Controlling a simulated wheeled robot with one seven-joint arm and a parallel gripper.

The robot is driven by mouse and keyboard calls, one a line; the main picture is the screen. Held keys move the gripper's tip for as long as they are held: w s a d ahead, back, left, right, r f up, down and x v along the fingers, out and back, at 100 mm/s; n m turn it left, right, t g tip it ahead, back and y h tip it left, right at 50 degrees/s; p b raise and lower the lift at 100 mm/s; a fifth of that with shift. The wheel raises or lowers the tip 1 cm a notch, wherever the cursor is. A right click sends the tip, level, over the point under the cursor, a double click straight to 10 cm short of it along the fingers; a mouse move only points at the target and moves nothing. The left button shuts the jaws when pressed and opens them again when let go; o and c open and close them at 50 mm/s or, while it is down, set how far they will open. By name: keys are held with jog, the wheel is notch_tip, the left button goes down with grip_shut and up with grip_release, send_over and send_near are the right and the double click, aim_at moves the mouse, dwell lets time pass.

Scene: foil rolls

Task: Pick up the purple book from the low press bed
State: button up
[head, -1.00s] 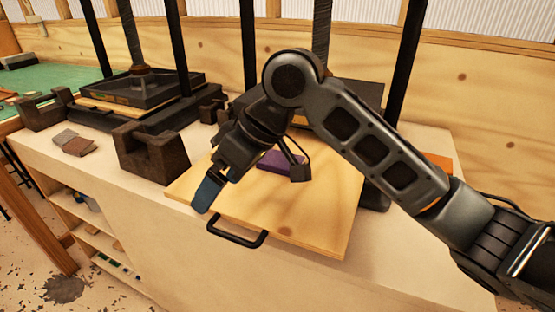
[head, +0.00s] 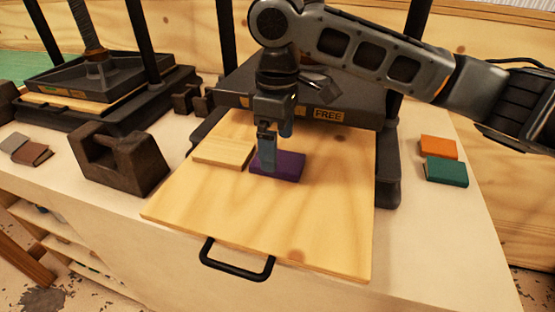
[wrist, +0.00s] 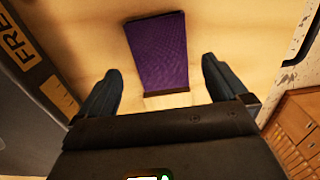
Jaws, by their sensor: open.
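The purple book (head: 290,166) lies flat on the pale wooden bed (head: 200,208) of the low press, which has a black handle at its front. My gripper (head: 270,160) points down at the book's left part, and its blue finger hides some of the cover. In the wrist view the purple book (wrist: 157,48) lies ahead, lined up with the gap between the fingers. My gripper (wrist: 161,74) is open there, with a finger on either side and nothing held. I cannot tell the exact height of the fingertips over the bed.
A pale wooden block (head: 224,151) lies just left of the book. The dark press plate (head: 350,105) with a "FREE" label and black posts stand behind. A dark iron weight (head: 118,160) is at left; orange (head: 438,147) and green (head: 446,171) books lie right. The bed's front is clear.

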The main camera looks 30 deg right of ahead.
aim_at(290, 165)
jog(key=shift+s+f, duration=0.1)
jog(key=shift+f, duration=1.55)
jog(key=c, duration=1.1)
jog(key=shift+r, duration=0.1)
